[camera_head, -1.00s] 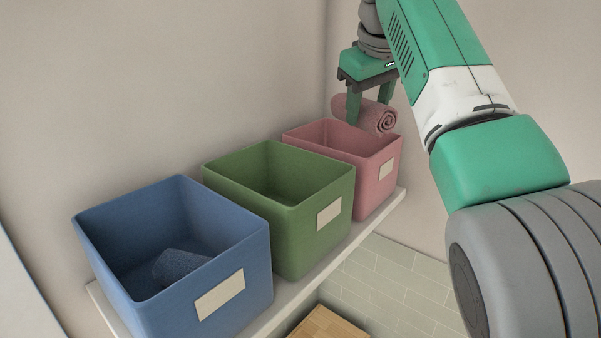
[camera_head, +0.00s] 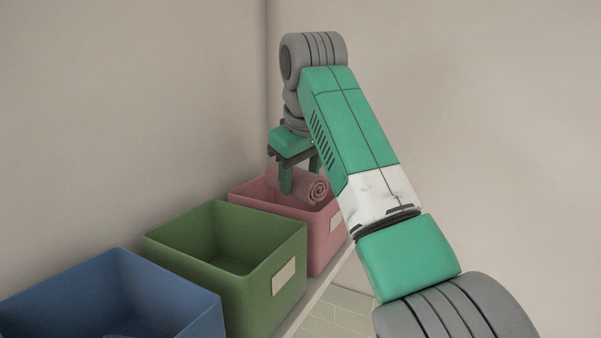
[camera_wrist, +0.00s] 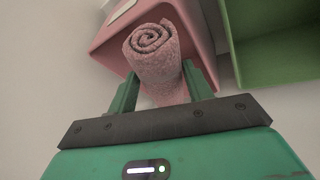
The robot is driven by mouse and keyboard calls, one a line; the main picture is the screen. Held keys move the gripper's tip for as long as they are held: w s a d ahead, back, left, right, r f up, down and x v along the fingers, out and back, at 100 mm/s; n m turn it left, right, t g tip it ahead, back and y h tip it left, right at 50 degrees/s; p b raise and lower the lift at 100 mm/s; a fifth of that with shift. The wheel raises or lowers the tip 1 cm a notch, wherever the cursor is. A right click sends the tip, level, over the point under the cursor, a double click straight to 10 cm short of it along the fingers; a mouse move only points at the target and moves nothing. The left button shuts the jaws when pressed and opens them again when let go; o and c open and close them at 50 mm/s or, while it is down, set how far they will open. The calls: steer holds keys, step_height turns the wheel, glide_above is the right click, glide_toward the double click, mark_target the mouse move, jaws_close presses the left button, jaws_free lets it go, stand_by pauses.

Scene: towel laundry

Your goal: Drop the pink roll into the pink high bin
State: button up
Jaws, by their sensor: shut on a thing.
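The pink roll (camera_head: 314,191) is a rolled towel with its spiral end showing. My gripper (camera_head: 301,184) is shut on it, with a finger on either side, and points down over the pink high bin (camera_head: 325,238). In the head view the roll is at about the height of the bin's rim, within its opening. In the wrist view the roll (camera_wrist: 155,62) sits between my gripper's fingers (camera_wrist: 158,90), in front of the pink bin (camera_wrist: 104,42). The bin's inside is mostly hidden by the roll and my gripper.
A green bin (camera_head: 262,275) stands next to the pink one and looks empty where I can see in. A blue bin (camera_head: 190,318) is at the lower left. The bins stand on a pale shelf (camera_head: 326,284), with walls behind and at the right.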

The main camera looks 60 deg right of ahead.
steer(key=shift+f+b, duration=0.3)
steer(key=shift+f, duration=0.3)
steer(key=o, duration=1.1)
steer(key=shift+c, duration=0.2)
steer(key=shift+r, duration=0.15)
steer(key=v, duration=0.8)
steer(key=shift+w+d+r+p, duration=0.1)
steer(key=shift+w+r+p, duration=0.05)
steer(key=shift+r+p, duration=0.15)
